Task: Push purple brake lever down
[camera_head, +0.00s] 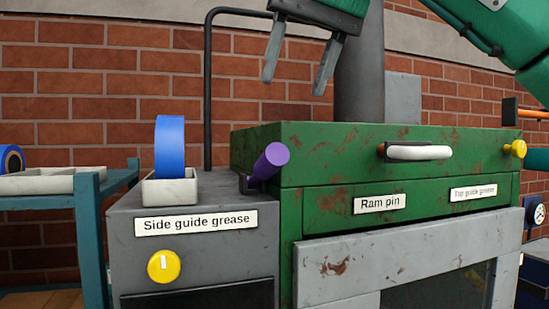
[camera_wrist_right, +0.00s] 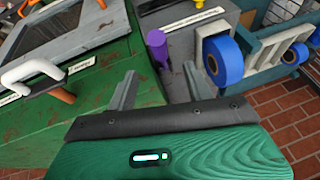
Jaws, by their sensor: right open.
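The purple brake lever (camera_head: 268,163) sticks out from the left side of the green machine (camera_head: 330,150), its round end raised and tilted toward me. It also shows in the right wrist view (camera_wrist_right: 158,47), beyond and between the fingertips. My right gripper (camera_head: 298,72) is open and empty, above the green machine's top and higher than the lever. In the right wrist view its two grey fingers (camera_wrist_right: 160,82) are spread apart, and neither is seen touching the lever. My left gripper is not in view.
A grey cabinet (camera_head: 125,255) labelled "Side guide grease" with a yellow knob (camera_head: 164,266) stands left of the lever. A blue roll (camera_head: 170,147) stands on it. A white handle (camera_head: 418,152) and a grey column (camera_head: 360,80) are to the right.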

